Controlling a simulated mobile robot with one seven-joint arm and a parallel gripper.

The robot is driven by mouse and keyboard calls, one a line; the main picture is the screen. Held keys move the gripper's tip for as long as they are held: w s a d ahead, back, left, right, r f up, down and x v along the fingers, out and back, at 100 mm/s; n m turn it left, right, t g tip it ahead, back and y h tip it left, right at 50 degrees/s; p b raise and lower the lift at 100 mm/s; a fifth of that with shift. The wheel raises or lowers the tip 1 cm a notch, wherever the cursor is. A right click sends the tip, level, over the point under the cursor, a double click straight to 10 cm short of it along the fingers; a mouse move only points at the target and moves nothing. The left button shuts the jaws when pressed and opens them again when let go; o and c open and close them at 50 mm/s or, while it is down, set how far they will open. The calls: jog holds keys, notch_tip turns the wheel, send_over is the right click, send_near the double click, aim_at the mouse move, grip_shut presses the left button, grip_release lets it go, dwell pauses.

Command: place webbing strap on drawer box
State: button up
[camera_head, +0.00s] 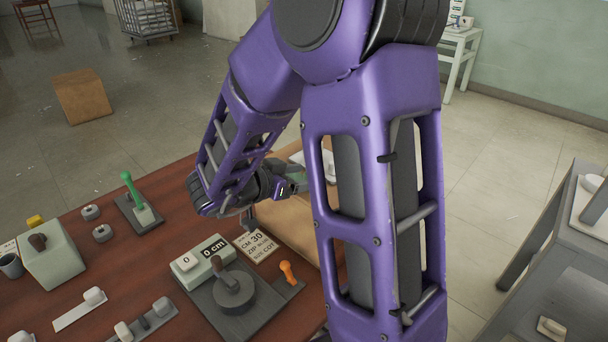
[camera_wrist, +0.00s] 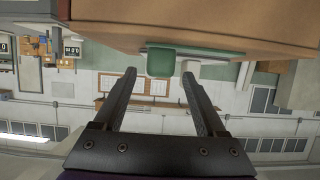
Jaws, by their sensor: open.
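My gripper (camera_head: 291,189) is low over the tan surface (camera_head: 285,225) in the head view, partly hidden by my own arm. In the wrist view my gripper (camera_wrist: 158,80) is open, with nothing seen held between its fingers. That view looks upside down, with a tan surface (camera_wrist: 200,18) along its top edge. A green block-like thing (camera_wrist: 161,60) and a pale thing (camera_wrist: 191,68) are beyond the fingertips there, apart from them as far as I can tell. I cannot surely pick out the webbing strap or the drawer box.
On the reddish-brown table (camera_head: 165,200) stand a grey-green box (camera_head: 48,258) with a brown knob, a green-handled tool (camera_head: 140,208), a "0 cm" device (camera_head: 205,262), a lettered card (camera_head: 256,245) and an orange peg (camera_head: 288,272). A grey table (camera_head: 575,230) stands at right.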

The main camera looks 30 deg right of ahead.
jog(key=shift+r, duration=0.2)
jog(key=shift+a+r, duration=0.15)
jog(key=shift+a, duration=0.05)
jog(key=p+v, duration=0.1)
jog(key=v, duration=1)
jog(key=shift+s+a+p, duration=0.2)
jog(key=shift+p, duration=0.2)
jog(key=shift+r, duration=0.1)
